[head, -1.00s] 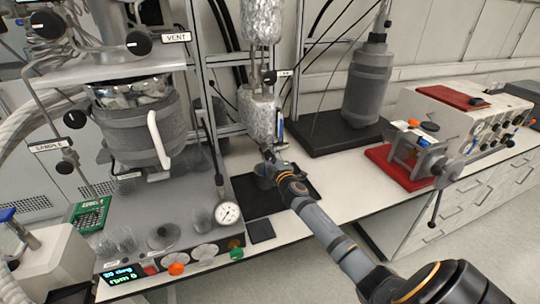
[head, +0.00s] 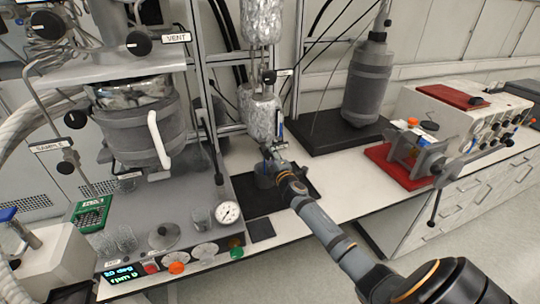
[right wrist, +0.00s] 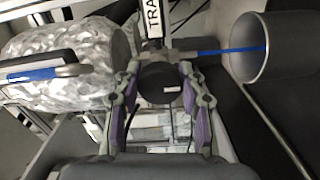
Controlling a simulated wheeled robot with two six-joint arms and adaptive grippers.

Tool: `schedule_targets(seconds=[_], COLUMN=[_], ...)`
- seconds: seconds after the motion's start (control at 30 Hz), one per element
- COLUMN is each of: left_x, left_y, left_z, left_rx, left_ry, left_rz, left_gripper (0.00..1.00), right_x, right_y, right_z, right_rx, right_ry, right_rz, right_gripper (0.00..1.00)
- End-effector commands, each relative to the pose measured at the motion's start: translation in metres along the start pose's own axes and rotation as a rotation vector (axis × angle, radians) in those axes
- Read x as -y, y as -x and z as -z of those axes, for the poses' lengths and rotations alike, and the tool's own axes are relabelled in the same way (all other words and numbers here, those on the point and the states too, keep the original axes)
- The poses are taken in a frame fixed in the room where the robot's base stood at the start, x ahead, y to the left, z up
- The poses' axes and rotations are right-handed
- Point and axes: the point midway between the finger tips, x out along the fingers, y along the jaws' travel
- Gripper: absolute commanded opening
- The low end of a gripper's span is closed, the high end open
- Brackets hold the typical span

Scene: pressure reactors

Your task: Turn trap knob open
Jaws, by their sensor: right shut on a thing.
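The trap knob (right wrist: 160,82) is a round black knob below a white label (right wrist: 155,18) reading "TRA…" in the right wrist view. My right gripper (right wrist: 158,88) is shut on it, with one finger on each side. A foil-wrapped vessel (right wrist: 75,60) is left of the knob and a grey cup (right wrist: 255,50) with a blue tube is right of it. In the head view my right gripper (head: 271,150) is just below the foil-wrapped vessel (head: 260,115); the knob is hidden there. My left gripper is not in view.
A reactor with a grey jacket (head: 140,130) and a pressure gauge (head: 228,213) stand at left. A grey bottle (head: 368,85) stands on a black base behind. A red-based clamp device (head: 400,165) is at right. The white bench between has some free room.

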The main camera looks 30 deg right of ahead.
Motion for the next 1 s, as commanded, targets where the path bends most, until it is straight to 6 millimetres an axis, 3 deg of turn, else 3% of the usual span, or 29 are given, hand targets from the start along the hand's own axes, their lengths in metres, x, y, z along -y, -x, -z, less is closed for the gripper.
schedule_targets(seconds=[0.03, 0.2, 0.57, 0.67, 1.0], left_x=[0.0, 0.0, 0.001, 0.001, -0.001], left_y=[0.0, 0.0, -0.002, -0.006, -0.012], left_z=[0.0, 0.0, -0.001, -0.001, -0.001], left_rx=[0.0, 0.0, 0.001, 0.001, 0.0], left_ry=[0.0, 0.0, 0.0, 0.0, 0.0], left_rz=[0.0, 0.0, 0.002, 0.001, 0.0], left_gripper=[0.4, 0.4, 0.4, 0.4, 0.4], right_x=[0.001, 0.001, 0.001, 0.002, 0.001], right_y=[0.0, 0.0, 0.0, 0.0, 0.0], right_z=[0.0, 0.0, 0.0, -0.001, 0.0], right_rx=[0.0, 0.0, 0.0, 0.0, 0.001], right_ry=[0.001, 0.0, -0.05, -0.183, -0.871], right_rz=[0.002, 0.001, 0.0, 0.0, 0.0], right_gripper=[0.44, 0.64, 0.64, 0.64, 0.64])
